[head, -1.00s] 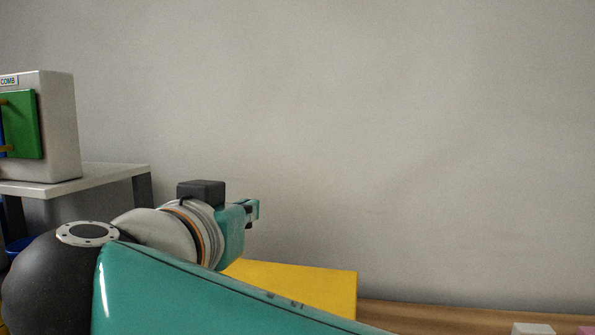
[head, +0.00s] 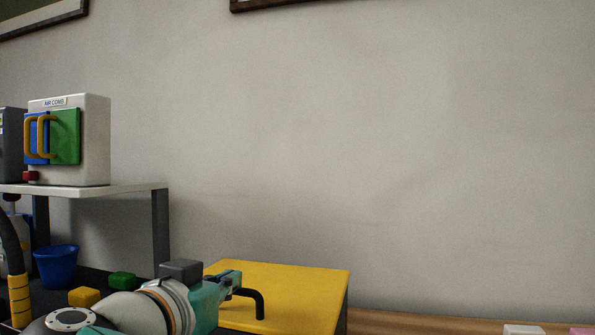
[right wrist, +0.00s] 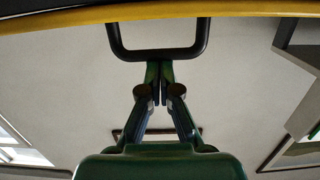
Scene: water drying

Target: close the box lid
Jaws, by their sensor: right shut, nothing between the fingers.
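The yellow box lid (head: 305,285) is at the bottom centre of the head view, with a dark edge on its right side. A black bent handle (head: 259,306) stands out from it. In the right wrist view the lid shows as a yellow edge (right wrist: 235,12) along the top, with the U-shaped handle (right wrist: 200,42) below it. My right gripper (head: 236,279) is beside the handle. Its fingertips (right wrist: 159,66) are together, close to the handle's crossbar, and empty. I cannot tell whether they touch it or how far the lid stands open. My left gripper is out of view.
A grey shelf (head: 120,190) at the left bears a white air control box (head: 97,140) with blue and green panels. A blue bucket (head: 56,268), a yellow block (head: 84,297) and a green block (head: 122,281) are below. The wooden surface (head: 420,323) right of the lid looks mostly clear.

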